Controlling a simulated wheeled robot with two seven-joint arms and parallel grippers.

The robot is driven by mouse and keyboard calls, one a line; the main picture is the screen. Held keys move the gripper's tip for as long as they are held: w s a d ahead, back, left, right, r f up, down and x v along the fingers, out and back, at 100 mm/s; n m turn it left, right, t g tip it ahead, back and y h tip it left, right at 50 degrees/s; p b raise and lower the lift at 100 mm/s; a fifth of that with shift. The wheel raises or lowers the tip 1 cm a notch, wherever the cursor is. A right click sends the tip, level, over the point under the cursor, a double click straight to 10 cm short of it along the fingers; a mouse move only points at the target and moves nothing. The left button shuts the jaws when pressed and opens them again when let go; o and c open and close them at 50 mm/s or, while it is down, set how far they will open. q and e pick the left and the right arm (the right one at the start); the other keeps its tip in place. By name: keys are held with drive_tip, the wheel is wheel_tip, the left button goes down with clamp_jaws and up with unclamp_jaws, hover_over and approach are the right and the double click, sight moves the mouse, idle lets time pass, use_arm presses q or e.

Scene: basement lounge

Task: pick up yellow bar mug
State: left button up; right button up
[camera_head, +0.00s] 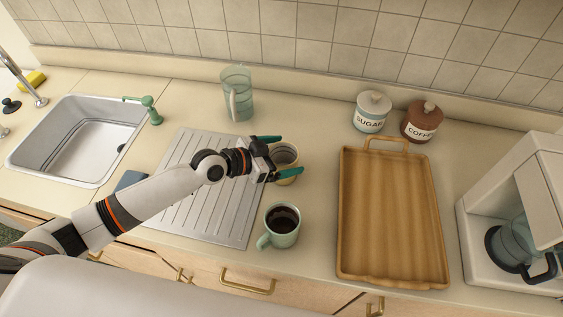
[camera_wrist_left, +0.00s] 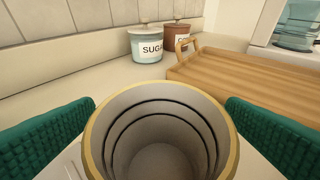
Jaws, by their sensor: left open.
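The yellow bar mug (camera_head: 286,157) stands on the counter beside the ribbed metal drainboard. In the left wrist view the mug (camera_wrist_left: 162,95) is seen from above its near rim, with a yellow outer edge and an empty grey inside. My left gripper (camera_head: 283,157) is open, with one green finger on the far side of the mug and one on the near side. In the left wrist view the fingers flank the mug left and right; I cannot tell if they touch it. The mug's handle is not visible. My right gripper is not in view.
A green mug of dark liquid (camera_head: 282,225) stands just in front. A wooden tray (camera_head: 389,270) lies to the right, with sugar (camera_head: 371,112) and coffee (camera_head: 422,122) jars behind it. A glass pitcher (camera_head: 237,95) stands behind the drainboard (camera_head: 184,222). A coffee maker (camera_head: 500,230) stands far right.

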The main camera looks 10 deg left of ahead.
use_arm(q)
drive_tip(key=shift+c, duration=0.4)
drive_tip(key=c, duration=1.2)
drive_tip(key=shift+o, duration=0.2)
drive_tip(key=shift+r, duration=0.2)
